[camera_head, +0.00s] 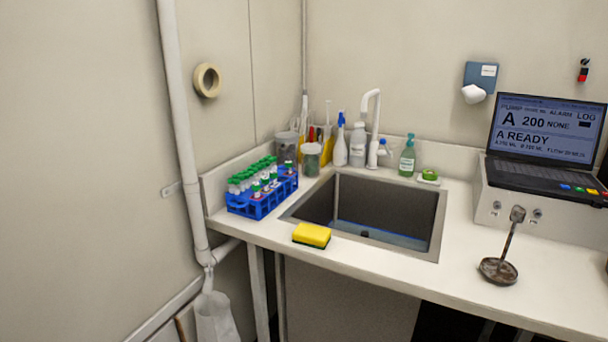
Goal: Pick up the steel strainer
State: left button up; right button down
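The steel strainer (499,270) lies on the white counter right of the sink. Its dark round bowl rests near the counter's front edge. Its long handle (508,236) rises up and to the right, with its paddle-shaped end in front of the grey instrument box, perhaps leaning on it; I cannot tell if they touch. Neither of my grippers shows in the head view.
The sink (384,215) is left of the strainer, with a yellow sponge (311,235) at its front edge. A blue tube rack (262,201) stands further left. A laptop (545,143) sits on the grey box (520,207). The counter around the bowl is clear.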

aim_at(498, 269)
jog(key=z, duration=1.25)
